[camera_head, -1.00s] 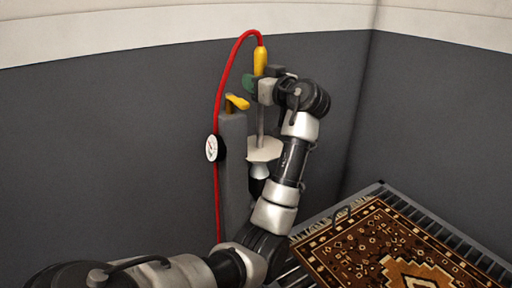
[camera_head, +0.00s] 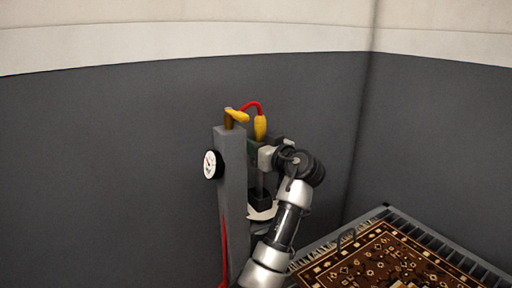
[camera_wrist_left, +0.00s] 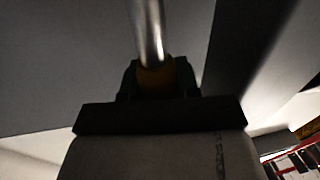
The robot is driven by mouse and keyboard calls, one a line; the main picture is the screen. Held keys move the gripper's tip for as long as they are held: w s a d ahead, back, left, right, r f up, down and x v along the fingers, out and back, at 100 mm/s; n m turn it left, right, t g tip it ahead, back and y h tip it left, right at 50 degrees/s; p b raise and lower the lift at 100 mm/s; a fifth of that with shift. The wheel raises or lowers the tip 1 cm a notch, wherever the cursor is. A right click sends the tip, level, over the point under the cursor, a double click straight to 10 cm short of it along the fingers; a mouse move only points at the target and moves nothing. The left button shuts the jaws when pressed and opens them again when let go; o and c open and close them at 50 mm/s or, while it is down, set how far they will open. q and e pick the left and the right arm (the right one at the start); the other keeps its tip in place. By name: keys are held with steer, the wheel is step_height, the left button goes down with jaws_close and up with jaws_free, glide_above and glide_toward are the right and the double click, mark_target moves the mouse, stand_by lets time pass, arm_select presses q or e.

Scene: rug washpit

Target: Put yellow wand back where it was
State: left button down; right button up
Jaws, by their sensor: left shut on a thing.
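The yellow wand (camera_head: 260,127) has a yellow handle at the top, joined to a red hose, and a metal shaft pointing down. My left gripper (camera_head: 267,155) is shut on it just below the yellow part. In the left wrist view, the shiny shaft (camera_wrist_left: 147,30) runs up from between the fingers (camera_wrist_left: 155,80). The wand hangs roughly upright, just right of the grey post (camera_head: 232,200). A dark block (camera_head: 260,199) and a pale disc (camera_head: 262,213) show around its lower end; whether the shaft sits in the block is unclear. My right gripper is not in view.
A patterned rug (camera_head: 390,265) lies on a grating (camera_head: 470,245) at the lower right. Grey walls stand behind.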

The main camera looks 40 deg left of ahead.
arm_select(q)
steer(key=c, duration=0.8)
jaws_free()
steer(key=shift+f, duration=0.15)
